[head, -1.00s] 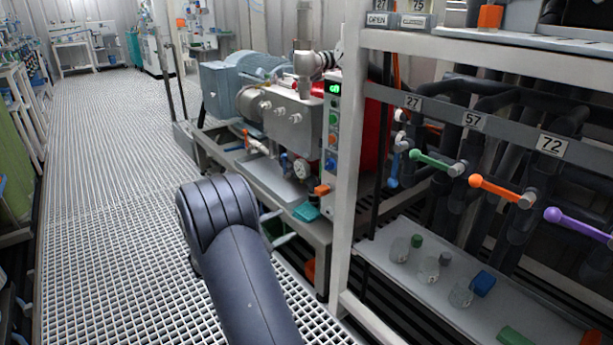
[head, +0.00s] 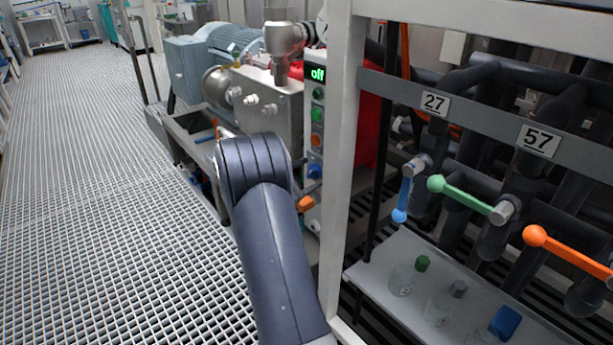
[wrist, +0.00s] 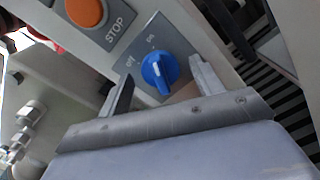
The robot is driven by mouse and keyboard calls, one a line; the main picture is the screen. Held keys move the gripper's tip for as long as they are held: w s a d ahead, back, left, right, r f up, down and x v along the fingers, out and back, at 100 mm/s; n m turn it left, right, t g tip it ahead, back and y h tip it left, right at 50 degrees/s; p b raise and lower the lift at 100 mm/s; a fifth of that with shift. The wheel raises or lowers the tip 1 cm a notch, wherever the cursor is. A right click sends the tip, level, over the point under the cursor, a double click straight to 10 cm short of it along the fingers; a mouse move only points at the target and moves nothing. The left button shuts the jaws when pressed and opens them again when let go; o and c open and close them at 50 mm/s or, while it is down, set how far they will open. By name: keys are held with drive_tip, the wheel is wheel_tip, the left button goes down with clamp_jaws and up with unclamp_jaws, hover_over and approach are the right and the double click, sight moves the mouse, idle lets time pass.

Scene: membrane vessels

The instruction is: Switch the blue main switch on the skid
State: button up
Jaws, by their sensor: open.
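The blue main switch (wrist: 160,71) is a rotary knob on a grey plate marked "off" and "on", below an orange STOP button (wrist: 86,11). In the head view the switch (head: 314,171) sits low on the white control panel, whose display (head: 317,74) reads "off" in green. My gripper (wrist: 161,78) is open, with one finger on each side of the knob in the wrist view. I cannot tell whether the fingers touch it.
The skid carries a blue-grey motor (head: 236,41) and metal pump parts. A white frame post (head: 342,150) stands just right of the panel. Valves with blue, green and orange (head: 565,249) handles and a shelf with bottles are further right. Open grating floor (head: 90,180) lies left.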

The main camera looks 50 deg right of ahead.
drive_tip(key=shift+c, duration=0.3)
drive_tip(key=c, duration=0.9)
drive_tip(key=shift+r+p, duration=0.1)
drive_tip(key=shift+p, duration=0.4)
drive_tip(key=shift+r+n+p, duration=0.15)
drive_tip(key=shift+n+p, duration=0.95)
drive_tip(key=shift+p, duration=0.15)
drive_tip(key=n+p, duration=0.2)
drive_tip(key=p, duration=0.1)
drive_tip(key=shift+n, duration=0.3)
drive_tip(key=n+p, duration=0.4)
drive_tip(key=shift+f+n+p, duration=0.25)
drive_tip(key=shift+n+p, duration=0.6)
drive_tip(key=shift+n, duration=0.85)
